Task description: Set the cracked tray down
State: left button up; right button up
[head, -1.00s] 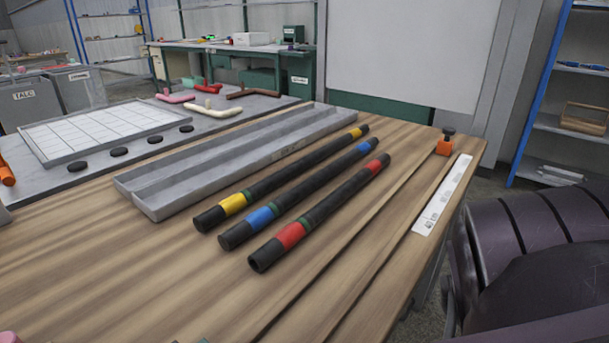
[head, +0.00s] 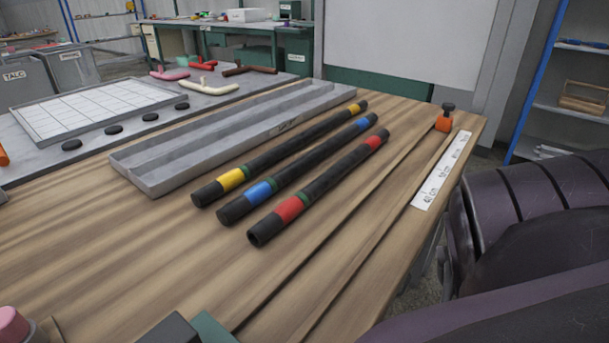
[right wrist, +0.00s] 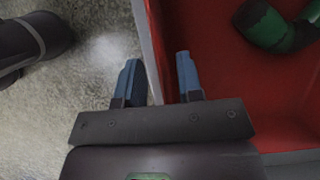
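A red-lined container (right wrist: 225,70) with a pale grey wall (right wrist: 151,50) fills the right of the right wrist view. It may be the cracked tray, but I see no crack. My right gripper (right wrist: 158,75) has its blue fingers apart, one on each side of the wall's line. I see a gap beside the wall, and cannot tell how deep the fingers reach. A black and green hose piece (right wrist: 275,28) lies in the container. My left gripper is not in view. In the head view a grey grooved tray (head: 235,135) lies on the wooden table, apparently whole.
Three black hoses with yellow (head: 231,179), blue (head: 260,192) and red (head: 290,208) bands lie on the table. An orange clamp (head: 444,120) and a white scale strip (head: 440,172) are near its right edge. Bare wood (head: 110,250) is at front left.

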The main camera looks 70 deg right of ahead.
jog(key=p+v, duration=0.4)
jog(key=v, duration=0.7)
jog(key=shift+w, duration=0.1)
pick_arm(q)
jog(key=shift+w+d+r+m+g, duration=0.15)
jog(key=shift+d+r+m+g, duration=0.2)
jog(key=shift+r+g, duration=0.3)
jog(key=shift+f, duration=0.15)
